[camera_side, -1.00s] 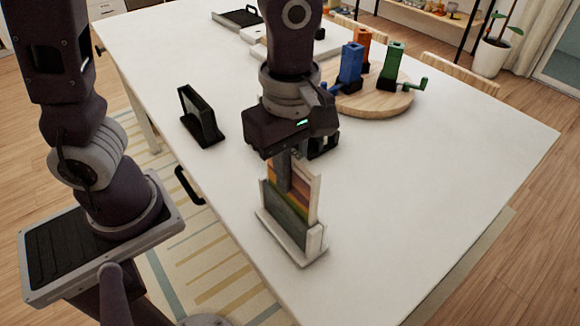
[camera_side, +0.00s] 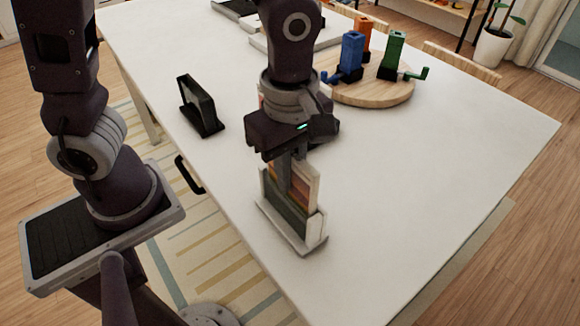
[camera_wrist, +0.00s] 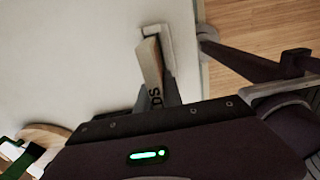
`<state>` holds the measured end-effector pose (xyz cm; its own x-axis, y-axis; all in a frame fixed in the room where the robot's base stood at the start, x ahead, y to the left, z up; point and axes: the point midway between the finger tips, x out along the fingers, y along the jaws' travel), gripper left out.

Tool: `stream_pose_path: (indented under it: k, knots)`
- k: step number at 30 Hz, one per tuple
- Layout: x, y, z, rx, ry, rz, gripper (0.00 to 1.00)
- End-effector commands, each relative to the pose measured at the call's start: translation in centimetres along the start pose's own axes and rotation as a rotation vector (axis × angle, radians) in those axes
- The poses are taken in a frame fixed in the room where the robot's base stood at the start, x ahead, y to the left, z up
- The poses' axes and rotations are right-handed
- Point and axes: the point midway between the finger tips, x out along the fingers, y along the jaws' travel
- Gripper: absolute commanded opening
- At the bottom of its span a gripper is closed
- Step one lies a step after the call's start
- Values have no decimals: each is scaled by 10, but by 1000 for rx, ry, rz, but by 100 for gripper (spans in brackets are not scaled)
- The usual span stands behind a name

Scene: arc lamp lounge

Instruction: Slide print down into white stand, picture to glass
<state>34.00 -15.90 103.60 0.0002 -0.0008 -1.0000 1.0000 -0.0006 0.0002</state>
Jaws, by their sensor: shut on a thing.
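The white stand (camera_side: 313,236) is upright near the table's front edge; its end also shows in the wrist view (camera_wrist: 166,45). The print (camera_side: 302,194), with orange, red and green bands, stands upright in it, its lower part inside and its top above the rim. Its picture faces the side camera. I cannot clearly make out the glass. In the wrist view the print (camera_wrist: 151,65) shows as a pale strip with dark letters. My gripper (camera_side: 285,175), pointing down, is shut on the print's upper part. The print's lower edge is hidden.
A black stand (camera_side: 200,108) is left of my gripper on the white table (camera_side: 420,190). A round wooden board (camera_side: 372,95) with blue, orange and green holders is behind to the right. The table's right side is clear.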

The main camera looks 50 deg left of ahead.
Motion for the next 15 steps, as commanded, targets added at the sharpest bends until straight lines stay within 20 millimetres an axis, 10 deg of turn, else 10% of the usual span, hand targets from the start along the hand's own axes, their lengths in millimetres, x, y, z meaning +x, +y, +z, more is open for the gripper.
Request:
stream_pose_path:
  k: [8, 12, 15]
  knots:
    - [7, 0, 0, 0, 0, -1, 0]
    - [7, 0, 0, 0, 0, 0, 36]
    - [7, 0, 0, 0, 0, 0, 36]
